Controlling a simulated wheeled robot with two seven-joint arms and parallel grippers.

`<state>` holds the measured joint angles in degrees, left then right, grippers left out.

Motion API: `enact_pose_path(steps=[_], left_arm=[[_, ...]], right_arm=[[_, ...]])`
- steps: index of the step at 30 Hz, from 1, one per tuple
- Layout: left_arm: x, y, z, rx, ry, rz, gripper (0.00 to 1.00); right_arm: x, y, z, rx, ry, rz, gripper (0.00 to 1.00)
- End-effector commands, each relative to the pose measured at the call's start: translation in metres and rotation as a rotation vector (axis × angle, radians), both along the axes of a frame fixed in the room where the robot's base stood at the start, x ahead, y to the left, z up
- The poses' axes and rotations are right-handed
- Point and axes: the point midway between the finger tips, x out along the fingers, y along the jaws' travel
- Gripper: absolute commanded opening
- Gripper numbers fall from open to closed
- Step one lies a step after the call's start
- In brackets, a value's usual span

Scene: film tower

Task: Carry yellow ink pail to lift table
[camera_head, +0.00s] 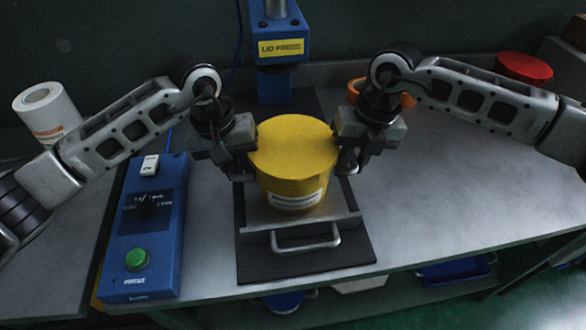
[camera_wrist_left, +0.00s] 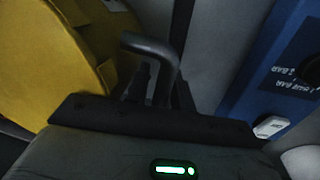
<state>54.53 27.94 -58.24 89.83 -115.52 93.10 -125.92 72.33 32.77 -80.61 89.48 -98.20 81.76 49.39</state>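The yellow ink pail (camera_head: 292,185) has a flat yellow top and a white label low on its front. It is upright on the metal tray (camera_head: 346,226) in front of the lid press (camera_head: 281,36). In the left wrist view its yellow side (camera_wrist_left: 45,65) fills the left, with a dark bent side handle (camera_wrist_left: 152,48) beside it. My left gripper (camera_head: 238,168) is at the pail's left side, its fingers close around that handle. My right gripper (camera_head: 350,163) is at the pail's right side; its fingertips are too dark to read. The lift table cannot be made out.
A blue control box (camera_head: 147,230) with a green button stands left of the pail. A white roll (camera_head: 46,112) is at far left. An orange ring-like item (camera_head: 408,98) and a red round lid (camera_head: 524,67) lie at back right. The bench right of the tray is clear.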

Motion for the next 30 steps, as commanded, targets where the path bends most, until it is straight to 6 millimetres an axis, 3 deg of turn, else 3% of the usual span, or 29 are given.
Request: enact_pose_path(steps=[2, 4, 5, 30], left_arm=[[0.0000, 0.0000, 0.0001, 0.000, 0.000, 0.000, 0.21], [0.0000, 0.0000, 0.0001, 0.000, 0.000, 0.000, 0.01], [0.0000, 0.0000, 0.0002, 0.000, 0.000, 0.000, 0.00], [0.0002, 0.0005, 0.0007, 0.000, 0.000, 0.001, 0.00]], right_arm=[[0.0000, 0.0001, 0.0000, 0.000, 0.000, 0.000, 0.17], [0.0000, 0.0001, 0.0001, 0.000, 0.000, 0.000, 0.00], [0.0000, 0.0001, 0.0001, 0.000, 0.000, 0.000, 0.00], [0.0002, -0.0001, 0.0008, 0.000, 0.000, 0.000, 0.00]])
